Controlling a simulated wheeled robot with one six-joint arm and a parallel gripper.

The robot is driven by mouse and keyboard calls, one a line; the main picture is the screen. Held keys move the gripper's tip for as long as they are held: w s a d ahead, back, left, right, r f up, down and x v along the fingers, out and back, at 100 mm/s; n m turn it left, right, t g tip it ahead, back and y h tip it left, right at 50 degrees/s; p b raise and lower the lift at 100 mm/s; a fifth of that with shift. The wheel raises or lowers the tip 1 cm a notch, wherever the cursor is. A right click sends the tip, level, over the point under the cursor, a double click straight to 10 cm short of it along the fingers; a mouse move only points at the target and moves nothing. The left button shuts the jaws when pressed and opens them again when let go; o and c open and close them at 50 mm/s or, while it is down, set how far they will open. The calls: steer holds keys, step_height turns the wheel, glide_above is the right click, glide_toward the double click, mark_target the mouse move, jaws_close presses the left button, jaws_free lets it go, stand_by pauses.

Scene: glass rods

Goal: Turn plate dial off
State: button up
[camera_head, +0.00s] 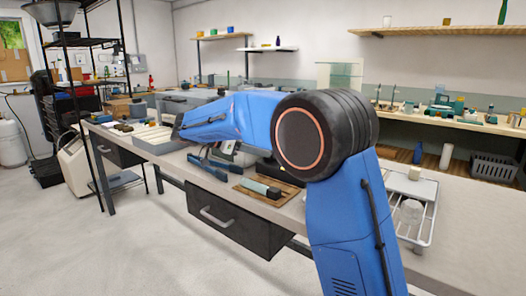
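My blue arm rises from the lower right, bends at a large black joint and reaches left over the workbench (345,210). My gripper cannot be made out; the arm hides what lies behind its forearm. No plate dial can be clearly seen. A small pale device (236,157) shows in part under the forearm, too hidden to tell whether it is the plate. A dark blue tool-like item (207,164) lies on the bench in front of it.
A wooden board (284,188) with a greenish cylinder (255,186) lies near the front edge. A white wire rack (427,230) is at right. A grey tray (150,146) lies at left. A drawer (232,222) hangs below the bench. The floor at lower left is clear.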

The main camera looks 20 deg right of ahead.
jaws_close()
steer(key=shift+s+n+t, duration=0.15)
steer(key=shift+n+t, duration=0.15)
steer(key=shift+t, duration=0.1)
steer(key=n+t, duration=0.2)
steer(key=shift+s+d+n+t+y, duration=0.15)
steer(key=shift+s+n+t+y, duration=0.15)
steer(key=shift+s+t+y, duration=0.1)
steer(key=n+t+y, duration=0.2)
steer(key=n+t, duration=0.1)
steer(key=s+n+t, duration=0.1)
steer(key=shift+d+y, duration=0.35)
steer(key=shift+y, duration=0.05)
steer(key=n+t+y, duration=0.1)
steer(key=d+n+t+y, duration=0.1)
steer(key=n+y, duration=0.1)
steer(key=n+t+y, duration=0.1)
steer(key=n+y, duration=0.1)
steer(key=shift+s+d+t, duration=0.2)
steer(key=shift+s+t, duration=0.1)
steer(key=shift+s, duration=0.1)
steer(key=shift+d+n+t+y, duration=0.15)
steer(key=shift+n+t+y, duration=0.05)
steer(key=shift+n+y, duration=0.7)
steer(key=shift+d+n+t+y, duration=0.15)
steer(key=shift+n+t+y, duration=0.05)
steer(key=shift+n+y, duration=1.1)
steer(key=shift+y, duration=0.1)
